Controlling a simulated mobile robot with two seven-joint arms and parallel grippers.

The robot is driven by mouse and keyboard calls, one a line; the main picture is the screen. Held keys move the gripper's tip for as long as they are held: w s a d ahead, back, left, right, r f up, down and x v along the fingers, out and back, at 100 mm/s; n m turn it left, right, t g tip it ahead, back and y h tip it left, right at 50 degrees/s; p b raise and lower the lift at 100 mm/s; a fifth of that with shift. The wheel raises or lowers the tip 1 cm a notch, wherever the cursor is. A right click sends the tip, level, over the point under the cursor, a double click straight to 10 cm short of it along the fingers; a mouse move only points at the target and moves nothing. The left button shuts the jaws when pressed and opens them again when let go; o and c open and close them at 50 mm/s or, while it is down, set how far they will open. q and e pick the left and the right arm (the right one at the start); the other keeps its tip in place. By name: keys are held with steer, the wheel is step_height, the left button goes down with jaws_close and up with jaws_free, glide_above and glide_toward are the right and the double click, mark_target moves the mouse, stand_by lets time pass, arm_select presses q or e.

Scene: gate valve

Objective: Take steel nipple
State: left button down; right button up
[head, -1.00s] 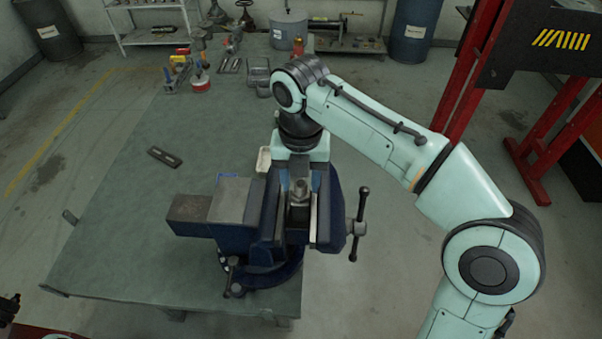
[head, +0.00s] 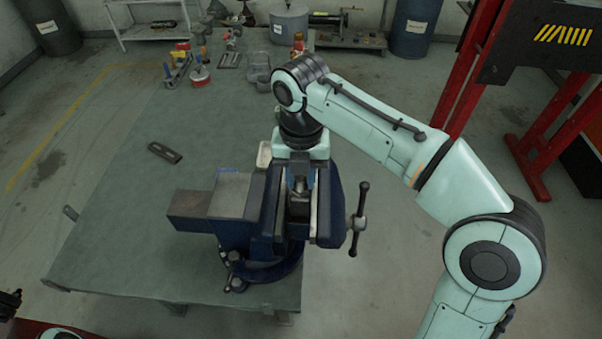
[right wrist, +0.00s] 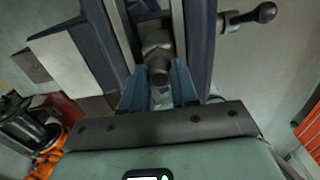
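A grey metal fitting sits between the jaws of the blue vise (head: 235,235). In the right wrist view, the fitting (right wrist: 157,42) has a short round steel end, likely the steel nipple (right wrist: 159,75), pointing toward my gripper. My right gripper (right wrist: 160,72) has its two blue fingers apart, one on each side of this end; contact is not clear. In the head view, my right gripper (head: 300,175) is at the far side of the vise jaws, its fingertips partly hidden. A small dark part, likely of my left gripper (head: 10,304), shows at the left edge.
The vise stands on a green-grey table (head: 125,215). Its handle (head: 358,220) sticks out on the right. A dark flat slotted piece (head: 164,152) lies left of the vise. Tools, small parts and a grey pot (head: 289,24) stand at the back.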

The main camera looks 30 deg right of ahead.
jaws_close()
arm_select(q)
steer(key=shift+w+r+p, duration=0.3)
steer(key=shift+r+p, duration=0.35)
steer(key=shift+r, duration=0.05)
arm_select(e)
steer(key=shift+r, duration=0.65)
